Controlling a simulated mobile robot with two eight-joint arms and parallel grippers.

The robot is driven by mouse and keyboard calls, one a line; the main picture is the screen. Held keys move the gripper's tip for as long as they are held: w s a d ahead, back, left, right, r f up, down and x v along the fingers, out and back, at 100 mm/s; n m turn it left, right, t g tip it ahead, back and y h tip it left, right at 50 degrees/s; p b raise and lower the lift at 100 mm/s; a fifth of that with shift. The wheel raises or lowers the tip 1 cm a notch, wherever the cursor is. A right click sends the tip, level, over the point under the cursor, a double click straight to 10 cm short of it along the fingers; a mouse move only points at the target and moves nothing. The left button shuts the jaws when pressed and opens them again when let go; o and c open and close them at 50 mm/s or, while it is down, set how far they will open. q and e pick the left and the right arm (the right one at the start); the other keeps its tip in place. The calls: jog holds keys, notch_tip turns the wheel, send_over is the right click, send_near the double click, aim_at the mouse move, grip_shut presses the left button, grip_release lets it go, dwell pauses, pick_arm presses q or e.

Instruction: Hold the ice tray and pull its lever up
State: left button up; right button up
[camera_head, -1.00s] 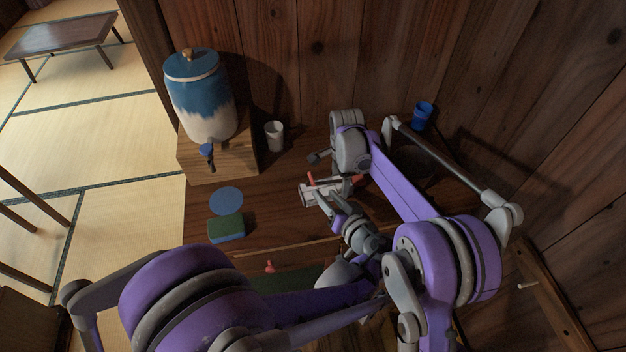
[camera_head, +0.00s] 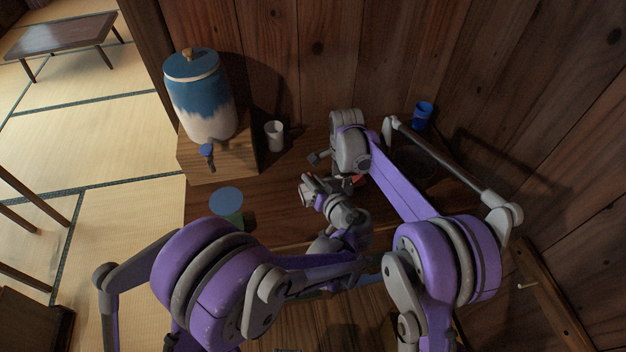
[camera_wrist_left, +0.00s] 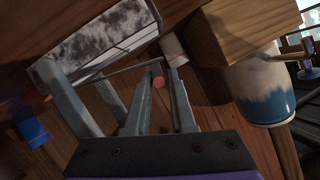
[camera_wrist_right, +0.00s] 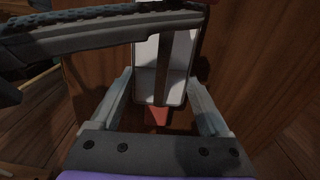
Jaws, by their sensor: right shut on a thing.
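The ice tray (camera_wrist_right: 146,84) is pale metal, with a dark strip along its middle and a red tip (camera_wrist_right: 157,115) at its near end. My right gripper (camera_wrist_right: 161,98) is shut on the tray, one finger at each side. In the head view the arms mostly hide the tray and lever.
A blue-and-white dispenser (camera_head: 205,105) stands on a wooden block (camera_head: 232,160) at the left, with a white cup (camera_head: 274,135) beside it. A blue cup (camera_head: 422,115) stands by the back wall.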

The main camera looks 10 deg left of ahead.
pick_arm(q)
grip_shut()
dwell(1.1)
